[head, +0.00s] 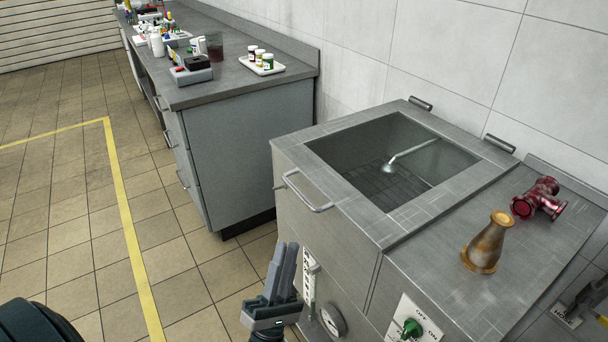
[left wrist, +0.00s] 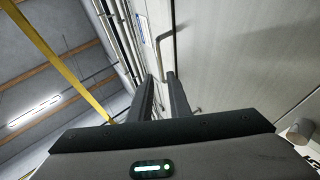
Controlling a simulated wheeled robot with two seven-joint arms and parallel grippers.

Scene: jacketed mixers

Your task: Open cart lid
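The cart is a grey metal cabinet at the right of the head view. Its lid (head: 314,143) lies flat and looks shut, with a large dark window (head: 375,178). A bar handle (head: 309,193) stands out at the lid's left front edge; it also shows in the left wrist view (left wrist: 160,45). Two hinges sit at the wall side. My left gripper (head: 286,253) points up, below the handle in the head view, beside the cart's front. Its fingers are parted with a small gap and hold nothing; the wrist view shows the handle just beyond their tips. My right gripper is not seen.
A brass cone-shaped fitting (head: 485,243) and a red pipe fitting (head: 538,199) stand on the cart's right side top. A grey bench (head: 240,130) stands behind left. Tiled floor at left is clear.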

